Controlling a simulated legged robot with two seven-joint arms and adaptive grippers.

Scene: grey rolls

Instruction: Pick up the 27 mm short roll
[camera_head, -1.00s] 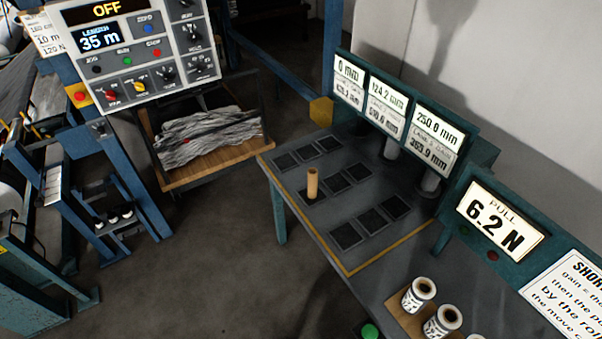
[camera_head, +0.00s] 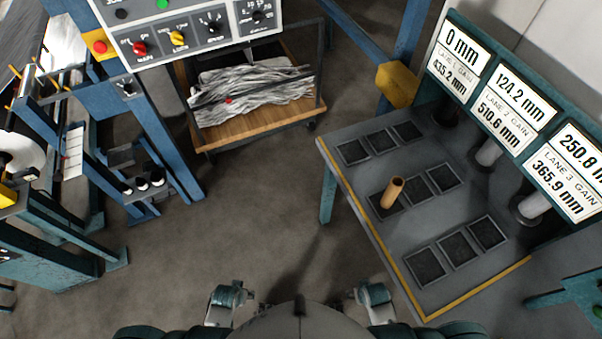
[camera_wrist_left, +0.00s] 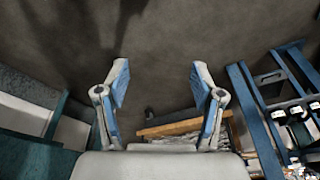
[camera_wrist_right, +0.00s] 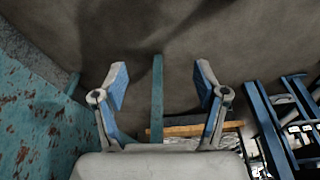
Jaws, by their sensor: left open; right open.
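No roll marked 27 mm can be read in any current view. A plain tan tube (camera_head: 392,192) stands upright on one of the dark square pads of the grey table in the head view. My left gripper (camera_wrist_left: 157,82) is open and empty in its wrist view, with bare floor beyond its fingers. My right gripper (camera_wrist_right: 160,82) is open and empty in its wrist view, with a teal post (camera_wrist_right: 157,95) seen between its fingers. Both grippers are apart from the tube. In the head view only parts of my arms show at the bottom edge.
The grey table (camera_head: 350,172) has a yellow edge line and rows of dark pads. Lane displays (camera_head: 515,95) stand along its far right side. A wooden cart (camera_head: 250,125) with crumpled grey material stands at the back. A blue frame machine (camera_head: 150,130) is at left. Floor between is clear.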

